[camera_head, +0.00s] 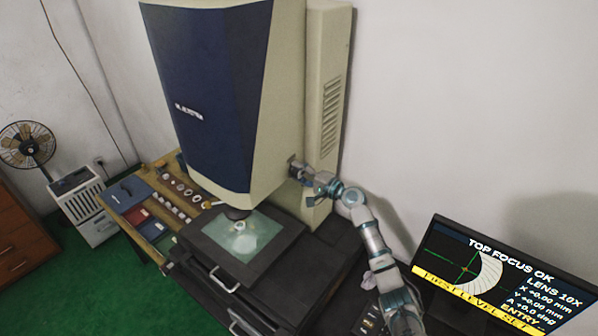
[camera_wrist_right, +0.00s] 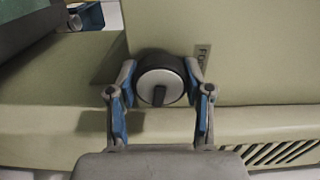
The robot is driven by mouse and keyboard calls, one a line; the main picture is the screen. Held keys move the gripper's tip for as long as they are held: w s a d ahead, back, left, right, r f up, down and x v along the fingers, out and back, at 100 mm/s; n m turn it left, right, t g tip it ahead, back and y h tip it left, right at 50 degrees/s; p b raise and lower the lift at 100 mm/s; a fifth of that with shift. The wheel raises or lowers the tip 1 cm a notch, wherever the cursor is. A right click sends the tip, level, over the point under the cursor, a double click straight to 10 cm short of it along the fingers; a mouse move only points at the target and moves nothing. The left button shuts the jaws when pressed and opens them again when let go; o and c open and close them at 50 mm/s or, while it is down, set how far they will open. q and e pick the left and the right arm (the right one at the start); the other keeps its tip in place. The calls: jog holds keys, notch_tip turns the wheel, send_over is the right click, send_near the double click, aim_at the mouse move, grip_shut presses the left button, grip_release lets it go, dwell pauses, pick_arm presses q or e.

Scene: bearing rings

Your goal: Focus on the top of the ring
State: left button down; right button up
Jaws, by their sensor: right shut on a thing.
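A small pale ring (camera_head: 239,226) lies on the lit glass stage (camera_head: 262,240) under the lens of the large blue and cream measuring machine (camera_head: 215,85). My right gripper (camera_head: 299,170) is at the side of the machine's head. In the right wrist view its two fingers are shut on a round black knob (camera_wrist_right: 160,84) with a grey face and a dark vertical grip bar. A partly hidden label starting with F is beside the knob. The monitor (camera_head: 495,278) shows a ring segment with "TOP FOCUS OK" and "LENS 10X". My left gripper is not in view.
A wooden table (camera_head: 152,232) at the left of the machine holds several rings, small parts and coloured boxes. The monitor stands at the lower right, near my right arm. A fan (camera_head: 27,145) and a drawer cabinet (camera_head: 22,240) are at far left. Green floor is clear in front.

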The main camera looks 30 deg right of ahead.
jog(key=shift+a+f, duration=0.1)
jog(key=shift+f, duration=0.4)
jog(key=o, duration=0.9)
jog(key=shift+o, duration=1.3)
jog(key=shift+r, duration=0.15)
jog(key=shift+d, duration=0.2)
jog(key=v, duration=1.2)
jog(key=shift+w+d, duration=0.1)
jog(key=shift+w, duration=0.05)
